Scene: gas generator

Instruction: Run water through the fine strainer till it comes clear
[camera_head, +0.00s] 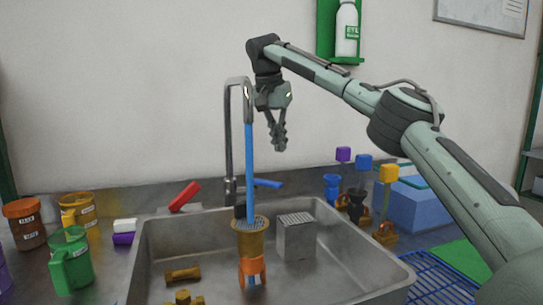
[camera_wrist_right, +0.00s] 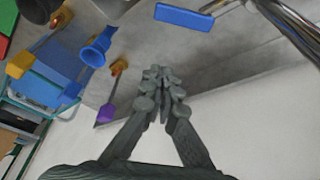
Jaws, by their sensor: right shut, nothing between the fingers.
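A blue stream of water (camera_head: 249,160) falls from the grey tap (camera_head: 233,135) into a brown-yellow strainer (camera_head: 250,240) with a mesh top, in the sink. An orange piece (camera_head: 252,268) is under the strainer, with a bit of blue showing between its legs. The tap has a red lever (camera_head: 185,196) at left and a blue lever (camera_head: 267,183) at right; the blue lever also shows in the right wrist view (camera_wrist_right: 184,17). My right gripper (camera_head: 280,140) is shut and empty, above and right of the blue lever, clear of the tap. My left gripper is out of view.
The metal sink (camera_head: 165,235) holds a grey perforated block (camera_head: 296,238) and brass-coloured pieces (camera_head: 183,274). A green jug (camera_head: 70,260) and brown containers (camera_head: 25,224) stand at left. Blue, black and yellow funnel-like items stand behind right, near a blue box (camera_head: 415,207).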

